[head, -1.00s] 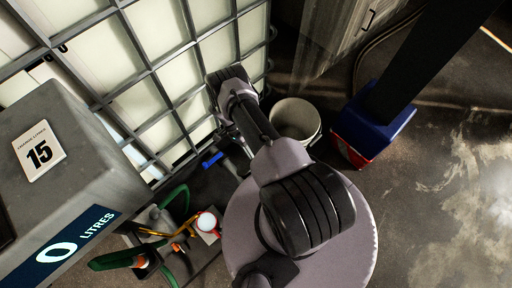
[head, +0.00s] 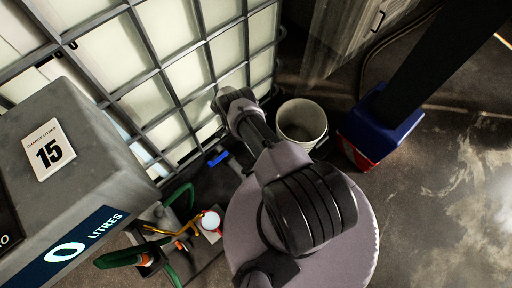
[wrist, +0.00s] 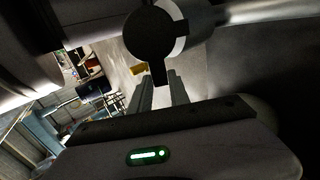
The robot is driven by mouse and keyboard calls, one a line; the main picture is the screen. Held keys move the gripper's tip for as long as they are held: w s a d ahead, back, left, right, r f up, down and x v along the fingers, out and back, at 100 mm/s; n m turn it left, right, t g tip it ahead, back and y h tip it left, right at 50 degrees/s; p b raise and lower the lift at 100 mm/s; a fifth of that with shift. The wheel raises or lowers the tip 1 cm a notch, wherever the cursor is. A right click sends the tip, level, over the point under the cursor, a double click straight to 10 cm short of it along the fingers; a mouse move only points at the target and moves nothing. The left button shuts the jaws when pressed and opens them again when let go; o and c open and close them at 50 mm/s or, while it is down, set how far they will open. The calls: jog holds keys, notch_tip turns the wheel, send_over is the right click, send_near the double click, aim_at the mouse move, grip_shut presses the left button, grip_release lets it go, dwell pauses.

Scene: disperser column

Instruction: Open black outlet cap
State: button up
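The black outlet cap (wrist: 152,32) shows in the wrist view as a dark round disc with a short tab pointing down, partly ringed by a pale collar. My gripper (wrist: 160,78) is below it. Its two grey fingers point up toward the cap with a gap between them, and the tab's lower end lines up with that gap. I cannot tell whether the fingers touch the tab. In the head view my arm reaches to the caged white tank (head: 160,105). The cap and fingertips cannot be made out there.
A blue valve handle (head: 218,159) sits low beside the tank. A white bucket (head: 302,122) and a blue-red box (head: 375,135) stand right of my arm. Floor at right is clear.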

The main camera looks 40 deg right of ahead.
jog(key=o, duration=0.4)
jog(key=shift+c, duration=0.2)
jog(key=shift+r, duration=0.15)
notch_tip(320, 180, up, 4)
jog(key=p, duration=0.4)
jog(key=s+a+p, duration=0.3)
jog(key=s+p, duration=0.1)
jog(key=s, duration=0.3)
jog(key=s+a+p, duration=0.3)
jog(key=s+p, duration=0.1)
jog(key=s, duration=0.4)
jog(key=shift+r, duration=0.35)
